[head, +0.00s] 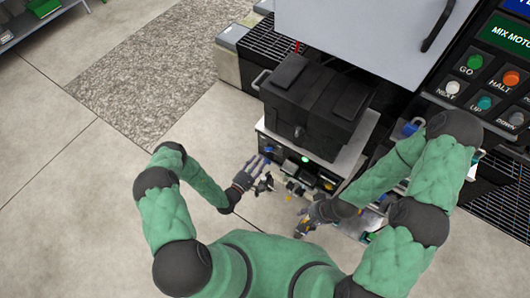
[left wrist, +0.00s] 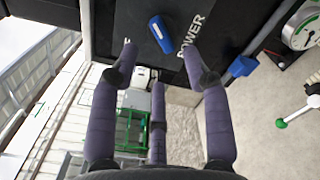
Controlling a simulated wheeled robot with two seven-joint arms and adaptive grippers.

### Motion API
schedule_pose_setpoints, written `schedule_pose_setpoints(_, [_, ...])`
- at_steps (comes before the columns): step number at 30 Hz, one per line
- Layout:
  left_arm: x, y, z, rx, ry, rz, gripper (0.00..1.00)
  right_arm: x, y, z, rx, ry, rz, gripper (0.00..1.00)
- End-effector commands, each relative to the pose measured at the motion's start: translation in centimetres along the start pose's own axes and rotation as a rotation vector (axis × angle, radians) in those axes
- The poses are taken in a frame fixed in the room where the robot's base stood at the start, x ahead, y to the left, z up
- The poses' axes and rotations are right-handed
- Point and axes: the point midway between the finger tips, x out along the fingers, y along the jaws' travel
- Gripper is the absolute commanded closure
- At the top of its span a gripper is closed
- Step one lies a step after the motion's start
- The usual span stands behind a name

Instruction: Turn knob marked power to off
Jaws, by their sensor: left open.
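The blue knob (left wrist: 160,33) sits on a black panel beside white lettering that reads POWER (left wrist: 190,36), turned sideways in the left wrist view. Its bar is slightly tilted in that picture. Another small white marking by the left fingertip is mostly covered. My left gripper (left wrist: 160,52) is open, its fingers spread on either side of the knob, with no visible contact. In the head view my left gripper (head: 256,174) is at the left end of the black front panel (head: 283,157). My right gripper (head: 312,213) is in front of the panel; its finger opening is unclear.
A second blue handle (left wrist: 242,66), a round gauge (left wrist: 303,25) and a green-tipped lever (left wrist: 302,108) are close by on the right in the left wrist view. A black lidded box (head: 315,105) stands above the panel. Open floor (head: 100,175) lies to the left.

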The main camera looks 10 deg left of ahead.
Motion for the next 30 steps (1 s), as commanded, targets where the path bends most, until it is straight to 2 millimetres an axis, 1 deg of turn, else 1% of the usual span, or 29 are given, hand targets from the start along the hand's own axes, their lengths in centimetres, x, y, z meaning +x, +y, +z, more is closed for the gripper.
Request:
schedule_pose_setpoints(1, [1.0,-0.1,0.1,0.001,-0.004,-0.002,0.52,0.1,0.1,0.0,0.0,0.0,0.0,0.6])
schedule_pose_setpoints(3, [2.2,-0.1,0.1,0.002,-0.004,-0.002,0.52,0.3,0.1,0.0,0.0,0.0,0.0,0.6])
schedule_pose_setpoints(6, [3.7,-0.1,0.1,0.001,-0.004,-0.002,0.52,0.4,0.1,0.0,0.0,0.001,0.0,0.6])
schedule_pose_setpoints(9, [4.7,-0.1,0.1,0.0,-0.002,-0.002,0.52,0.5,0.2,-0.1,0.0,0.001,0.0,0.6])
schedule_pose_setpoints(15, [5.7,-0.1,0.1,-0.001,-0.001,-0.001,0.52,0.5,0.2,-0.1,0.0,0.001,0.0,0.6])
schedule_pose_setpoints(23, [5.7,0.0,0.1,-0.002,0.0,-0.001,0.52,0.5,0.2,-0.1,0.0,0.001,0.0,0.6])
schedule_pose_setpoints(24, [5.7,0.0,0.1,-0.002,0.0,-0.001,0.64,0.5,0.2,-0.1,0.0,0.001,0.0,0.6])
schedule_pose_setpoints(26, [5.7,0.0,0.1,-0.002,0.0,-0.001,0.8,0.5,0.2,-0.1,0.0,0.001,0.0,0.6])
schedule_pose_setpoints(27, [5.7,0.0,0.1,-0.002,0.0,-0.001,0.92,0.5,0.2,-0.1,0.0,0.001,0.0,0.6])
schedule_pose_setpoints(28, [5.7,0.0,0.0,-0.002,0.0,-0.001,1.0,0.5,0.2,-0.1,0.0,0.001,0.0,0.6])
schedule_pose_setpoints(30, [5.7,0.0,0.0,-0.002,0.0,-0.001,1.0,0.5,0.2,-0.1,0.0,0.001,0.0,0.6])
